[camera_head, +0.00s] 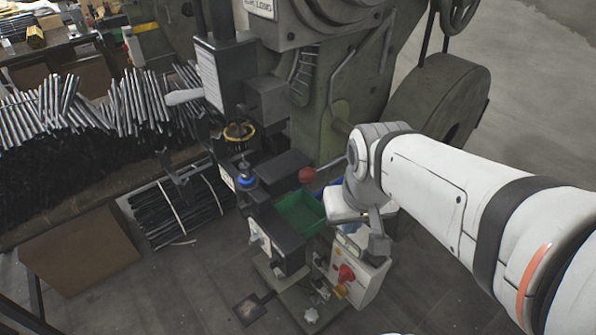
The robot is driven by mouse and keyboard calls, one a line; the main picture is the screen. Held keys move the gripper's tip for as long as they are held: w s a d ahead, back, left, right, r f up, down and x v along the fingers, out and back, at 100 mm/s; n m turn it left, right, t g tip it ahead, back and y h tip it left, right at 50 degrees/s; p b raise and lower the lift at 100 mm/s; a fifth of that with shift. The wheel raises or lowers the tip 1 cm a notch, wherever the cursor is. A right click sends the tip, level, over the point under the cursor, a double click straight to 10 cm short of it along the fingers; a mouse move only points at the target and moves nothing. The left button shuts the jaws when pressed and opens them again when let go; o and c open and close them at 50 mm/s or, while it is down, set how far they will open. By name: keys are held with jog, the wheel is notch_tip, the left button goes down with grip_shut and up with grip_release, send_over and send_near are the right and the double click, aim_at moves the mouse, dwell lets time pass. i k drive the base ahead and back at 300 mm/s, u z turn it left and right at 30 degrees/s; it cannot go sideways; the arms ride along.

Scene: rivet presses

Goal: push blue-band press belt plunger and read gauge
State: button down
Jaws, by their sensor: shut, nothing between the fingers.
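The press (333,85) is a large dark green machine at the top centre. A blue ring (246,181) sits around a small upright part at its front; I cannot tell whether this is the blue band. A brass-rimmed round part (239,132) is just above it; no gauge reading can be made out. I cannot pick out the belt plunger with certainty. My white arm comes in from the right. My gripper (377,243) is shut and empty at its end, right of the blue ring and apart from it. Its fingertips are hard to make out.
A red ball-ended lever (308,174) and a green bin (300,212) lie between the blue ring and my wrist. A white control box with a red knob (346,273) stands below. Racks of metal rods (90,115) fill the left. Floor is open at bottom right.

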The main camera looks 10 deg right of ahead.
aim_at(318, 262)
jog(key=k, duration=1.3)
jog(key=u, duration=0.5)
jog(key=i, duration=1)
jog(key=u, duration=0.35)
